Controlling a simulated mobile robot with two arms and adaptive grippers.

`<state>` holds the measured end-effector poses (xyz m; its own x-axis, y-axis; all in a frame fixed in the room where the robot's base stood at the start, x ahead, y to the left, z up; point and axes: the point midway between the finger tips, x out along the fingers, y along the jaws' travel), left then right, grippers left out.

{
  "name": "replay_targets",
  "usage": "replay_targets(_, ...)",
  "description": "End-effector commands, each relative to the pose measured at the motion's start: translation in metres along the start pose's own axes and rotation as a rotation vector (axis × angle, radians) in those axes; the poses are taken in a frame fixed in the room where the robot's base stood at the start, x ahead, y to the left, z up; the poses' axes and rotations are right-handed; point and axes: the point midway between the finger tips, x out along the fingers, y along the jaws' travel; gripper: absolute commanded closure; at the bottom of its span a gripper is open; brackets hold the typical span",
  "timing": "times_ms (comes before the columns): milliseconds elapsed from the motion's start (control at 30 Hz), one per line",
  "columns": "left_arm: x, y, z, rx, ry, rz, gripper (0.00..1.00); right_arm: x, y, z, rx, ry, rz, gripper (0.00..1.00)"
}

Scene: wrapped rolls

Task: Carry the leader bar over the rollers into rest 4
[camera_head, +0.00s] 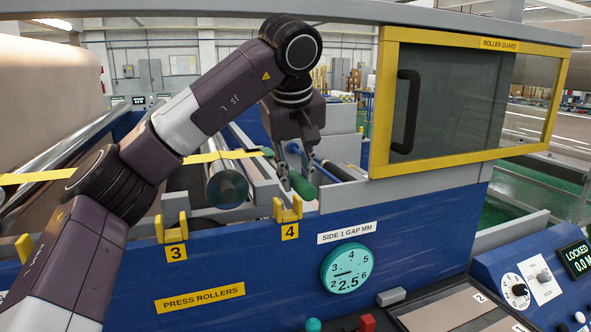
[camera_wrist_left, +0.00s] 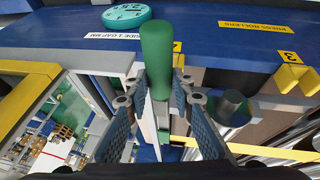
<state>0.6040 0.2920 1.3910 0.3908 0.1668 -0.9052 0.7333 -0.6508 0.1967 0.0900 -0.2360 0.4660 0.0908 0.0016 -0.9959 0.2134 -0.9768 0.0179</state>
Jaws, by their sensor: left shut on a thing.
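My left gripper (camera_head: 292,168) is shut on the green handle (camera_head: 303,186) of the leader bar. In the left wrist view the handle (camera_wrist_left: 156,60) stands between the two fingers (camera_wrist_left: 160,98), its free end pointing toward the blue side panel. The rest of the bar is mostly hidden by the gripper. Rest 4 (camera_head: 287,209) is a yellow bracket on the panel's top edge, just below and slightly left of the handle end. The handle looks above it; I cannot tell whether they touch. Rest 3 (camera_head: 172,228) is empty to its left. My right gripper is not in view.
A yellow strip (camera_head: 215,157) crosses behind my arm. A metal roller (camera_head: 227,184) lies left of the gripper. The yellow-framed roller guard (camera_head: 470,100) stands close on the right. A teal gap dial (camera_head: 346,268) and a control console (camera_head: 535,285) are below.

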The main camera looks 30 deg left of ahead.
Motion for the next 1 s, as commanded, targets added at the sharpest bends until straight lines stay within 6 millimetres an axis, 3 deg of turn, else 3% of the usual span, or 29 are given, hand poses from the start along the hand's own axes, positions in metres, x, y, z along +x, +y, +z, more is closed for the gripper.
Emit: replay_targets(1000,0.071,-0.015,0.030,0.001,0.002,0.001,1.00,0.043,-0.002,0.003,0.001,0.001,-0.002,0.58)
